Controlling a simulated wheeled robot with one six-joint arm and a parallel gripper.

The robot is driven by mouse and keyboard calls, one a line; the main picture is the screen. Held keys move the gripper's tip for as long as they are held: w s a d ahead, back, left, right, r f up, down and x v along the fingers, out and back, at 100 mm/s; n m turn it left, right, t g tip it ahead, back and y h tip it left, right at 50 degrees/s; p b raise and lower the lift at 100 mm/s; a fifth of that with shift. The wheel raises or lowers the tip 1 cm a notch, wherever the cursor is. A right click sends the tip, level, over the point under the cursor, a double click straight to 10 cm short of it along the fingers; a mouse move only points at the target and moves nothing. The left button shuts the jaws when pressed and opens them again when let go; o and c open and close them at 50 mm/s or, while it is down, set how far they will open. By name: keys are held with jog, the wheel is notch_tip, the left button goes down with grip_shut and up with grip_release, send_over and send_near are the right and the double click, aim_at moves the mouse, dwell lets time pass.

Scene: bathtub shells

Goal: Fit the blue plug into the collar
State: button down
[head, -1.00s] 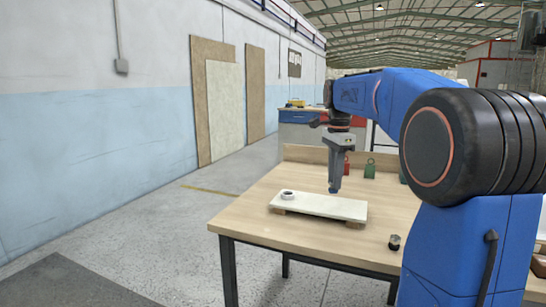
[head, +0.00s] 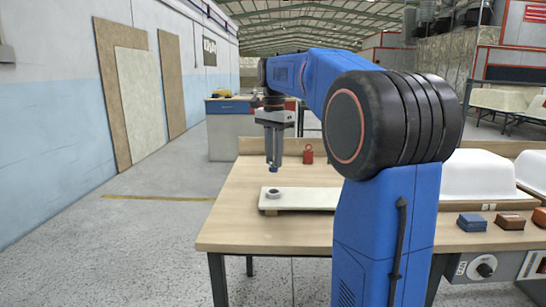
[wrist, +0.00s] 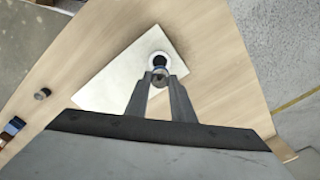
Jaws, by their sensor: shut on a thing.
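My gripper (head: 273,166) points down and is shut on the blue plug (head: 273,169), of which only a small blue bit shows below the fingertips. In the wrist view the plug (wrist: 159,78) looks dark and round between the fingertips. The collar (head: 273,193) is a pale ring with a dark opening near the left end of a white board (head: 310,200). The gripper is above the collar, with a clear gap between. In the wrist view the collar (wrist: 158,56) shows just beyond the plug, which partly covers its near edge.
The board lies on a wooden table (head: 240,225). A red weight-like block (head: 308,154) stands at the back. Blue (head: 472,222) and brown (head: 509,221) blocks and white tub shells (head: 478,178) are at the right.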

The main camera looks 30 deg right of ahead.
jog(key=shift+f, duration=0.1)
jog(key=shift+f, duration=2.8)
jog(key=shift+f, duration=1.2)
jog(key=c, duration=1.4)
grip_release()
jog(key=shift+c, duration=0.2)
jog(key=shift+r, duration=0.1)
notch_tip(320, 180, up, 17)
jog(key=shift+r, duration=0.15)
